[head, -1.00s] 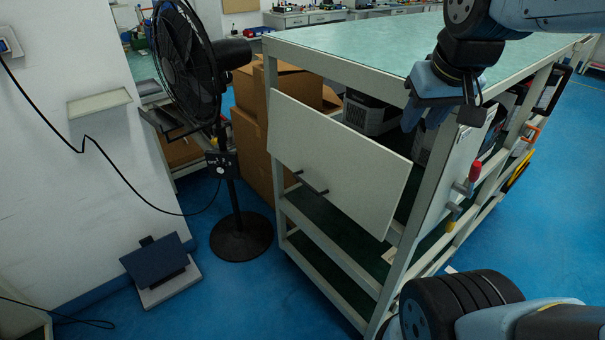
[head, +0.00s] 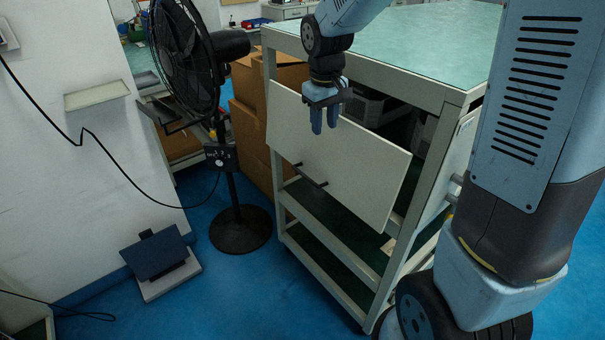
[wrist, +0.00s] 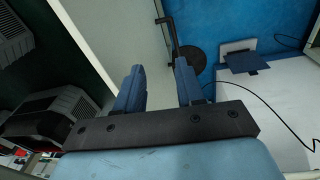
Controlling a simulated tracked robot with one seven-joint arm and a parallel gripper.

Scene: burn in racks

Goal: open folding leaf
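The folding leaf (head: 350,172) is a pale flat panel on the near end of the green-topped bench, tilted, with its upper edge below the tabletop. It carries a black bar handle (head: 311,177). My gripper (head: 324,131) points down at the leaf's upper edge, above and right of the handle, with its fingers apart and nothing gripped. In the wrist view the fingers (wrist: 158,72) are spread, and the pale leaf (wrist: 125,35) shows beyond and between them. I cannot tell whether a finger touches it.
A black standing fan (head: 240,229) and cardboard boxes (head: 250,125) stand left of the bench (head: 410,75). A blue-topped device (head: 155,254) lies by the white wall. Grey equipment (head: 362,106) sits behind the leaf. Blue floor (head: 260,290) is clear in front.

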